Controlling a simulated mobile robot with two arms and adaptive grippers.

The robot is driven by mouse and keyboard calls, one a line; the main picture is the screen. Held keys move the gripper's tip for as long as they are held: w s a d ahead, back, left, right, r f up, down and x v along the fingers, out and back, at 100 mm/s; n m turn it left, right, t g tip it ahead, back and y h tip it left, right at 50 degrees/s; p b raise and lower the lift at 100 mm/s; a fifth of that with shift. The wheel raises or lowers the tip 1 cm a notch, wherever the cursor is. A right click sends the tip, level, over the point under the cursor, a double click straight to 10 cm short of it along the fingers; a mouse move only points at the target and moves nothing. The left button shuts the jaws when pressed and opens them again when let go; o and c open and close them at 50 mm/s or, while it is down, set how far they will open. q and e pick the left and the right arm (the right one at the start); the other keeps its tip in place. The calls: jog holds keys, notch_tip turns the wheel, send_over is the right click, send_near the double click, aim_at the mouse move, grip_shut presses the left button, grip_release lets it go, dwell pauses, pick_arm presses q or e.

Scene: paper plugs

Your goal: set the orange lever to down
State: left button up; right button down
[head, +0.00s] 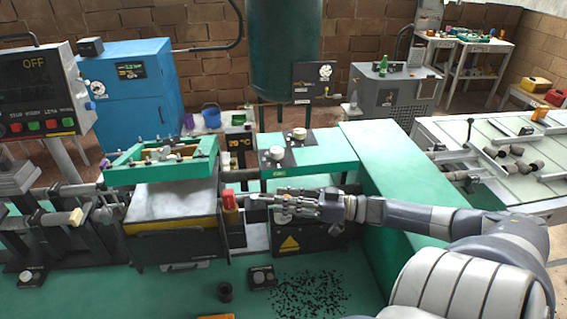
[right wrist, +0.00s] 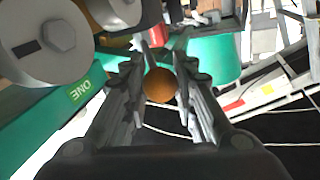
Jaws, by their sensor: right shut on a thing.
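The lever's lower part and pivot are hard to make out. My left gripper is not in view.
A green-topped housing (head: 300,153) with round knobs stands behind my right gripper. A black box with a yellow warning triangle (head: 289,243) is below it. A green frame (head: 165,157) sits over the grey block at the left. Dark bits (head: 310,292) lie on the green surface in front.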

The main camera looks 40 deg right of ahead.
jog(key=shift+f, duration=0.1)
jog(key=c, duration=1.3)
grip_release()
jog(key=shift+d, duration=0.15)
jog(key=shift+r, duration=5)
